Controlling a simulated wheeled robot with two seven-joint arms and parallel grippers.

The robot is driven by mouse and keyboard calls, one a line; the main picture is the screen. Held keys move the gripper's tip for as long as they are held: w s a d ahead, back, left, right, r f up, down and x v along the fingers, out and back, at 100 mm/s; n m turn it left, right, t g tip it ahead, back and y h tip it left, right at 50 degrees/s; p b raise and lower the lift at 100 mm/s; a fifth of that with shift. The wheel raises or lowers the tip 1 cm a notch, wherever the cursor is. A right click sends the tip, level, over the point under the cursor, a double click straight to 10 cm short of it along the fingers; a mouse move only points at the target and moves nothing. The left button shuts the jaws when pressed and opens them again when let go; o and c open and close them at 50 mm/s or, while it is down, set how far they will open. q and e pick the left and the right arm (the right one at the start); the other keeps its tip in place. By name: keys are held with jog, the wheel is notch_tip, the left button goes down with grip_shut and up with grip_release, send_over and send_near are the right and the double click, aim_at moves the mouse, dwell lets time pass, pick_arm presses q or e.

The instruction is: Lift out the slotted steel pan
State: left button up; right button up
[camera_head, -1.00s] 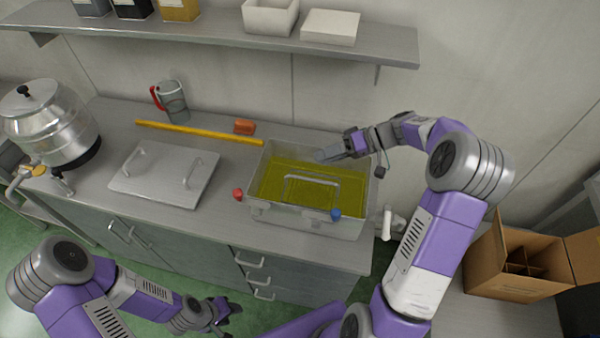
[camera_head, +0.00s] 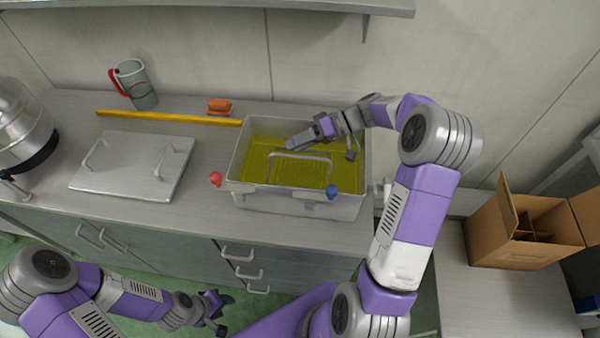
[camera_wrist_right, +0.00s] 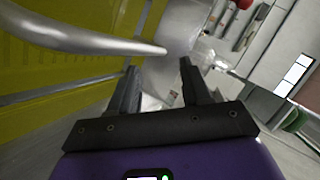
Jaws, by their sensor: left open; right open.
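The slotted steel pan (camera_head: 262,172) sits down in yellow-green oil inside a steel basin (camera_head: 348,207); most of it shows only through the oil. Its arched handle (camera_head: 300,156) stands above the oil, and a slotted yellow surface also shows in the right wrist view. My right gripper (camera_head: 292,145) is over the basin, just behind the handle in the head view. In the right wrist view its open fingers (camera_wrist_right: 160,80) are empty, with the handle bar (camera_wrist_right: 90,36) beyond them to the left. My left gripper (camera_head: 222,312) is open and empty, low in front of the counter.
A flat lid (camera_head: 130,165) with two handles lies left of the basin. A yellow bar (camera_head: 165,118), an orange block (camera_head: 219,106) and a jug (camera_head: 136,85) stand behind. An open carton (camera_head: 510,235) is at right.

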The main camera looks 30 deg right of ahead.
jog(key=x, duration=0.5)
jog(key=shift+a, duration=0.25)
jog(key=shift+s, duration=0.1)
jog(key=shift+c, duration=0.3)
grip_shut()
